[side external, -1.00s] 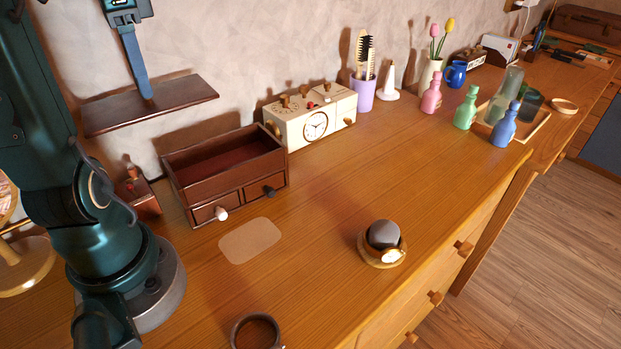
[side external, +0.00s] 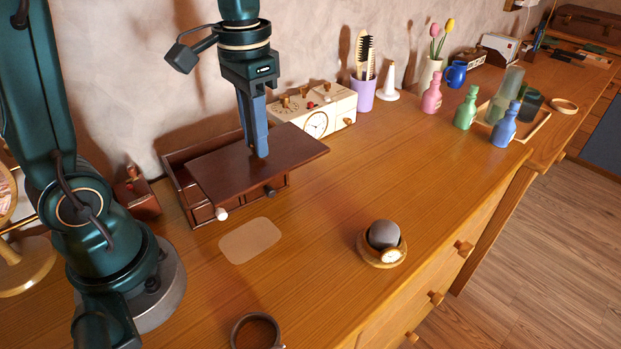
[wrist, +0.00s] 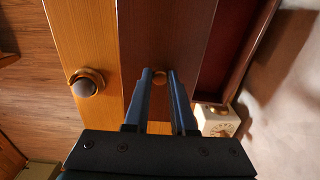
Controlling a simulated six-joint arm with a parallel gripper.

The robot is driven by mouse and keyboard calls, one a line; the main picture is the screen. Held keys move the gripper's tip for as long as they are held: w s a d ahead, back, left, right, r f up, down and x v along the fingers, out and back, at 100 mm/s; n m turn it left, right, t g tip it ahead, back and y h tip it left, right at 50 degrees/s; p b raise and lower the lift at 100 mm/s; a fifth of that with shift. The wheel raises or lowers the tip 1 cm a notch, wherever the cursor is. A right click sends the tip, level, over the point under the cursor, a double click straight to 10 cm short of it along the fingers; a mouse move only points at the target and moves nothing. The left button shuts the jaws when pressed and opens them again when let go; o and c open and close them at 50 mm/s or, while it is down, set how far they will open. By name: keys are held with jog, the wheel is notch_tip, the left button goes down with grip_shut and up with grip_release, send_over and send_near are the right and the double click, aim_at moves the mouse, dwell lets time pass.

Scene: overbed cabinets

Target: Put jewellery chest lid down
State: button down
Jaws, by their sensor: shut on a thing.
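The jewellery chest (side external: 175,191) is a dark brown wooden box with two small front drawers, one white knob and one dark knob. Its flat dark brown lid (side external: 215,178) hangs roughly level over it, offset toward the front right and overhanging there. A strip of the open reddish interior shows at the back left, and also beside the lid (wrist: 160,38) in the wrist view (wrist: 216,50). My gripper (side external: 262,153) points down, shut on the lid's small round knob (wrist: 159,77). The height of the gap under the lid is hard to tell.
A cream clock radio (side external: 318,122) stands close behind the chest's right side, with a purple brush cup (side external: 363,93) beyond. A small red-brown box (side external: 137,194) is at left. A grey ball on a round wooden stand (side external: 383,236) sits front right.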

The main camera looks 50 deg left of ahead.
jog(key=d+f, duration=0.3)
jog(key=d, duration=0.4)
jog(key=f, duration=0.9)
jog(key=shift+s+a+f, duration=0.15)
jog(key=shift+s+f, duration=0.1)
jog(key=shift+s, duration=0.05)
jog(key=shift+f, duration=0.1)
jog(key=c, duration=0.7)
grip_release()
jog(key=shift+c, duration=0.2)
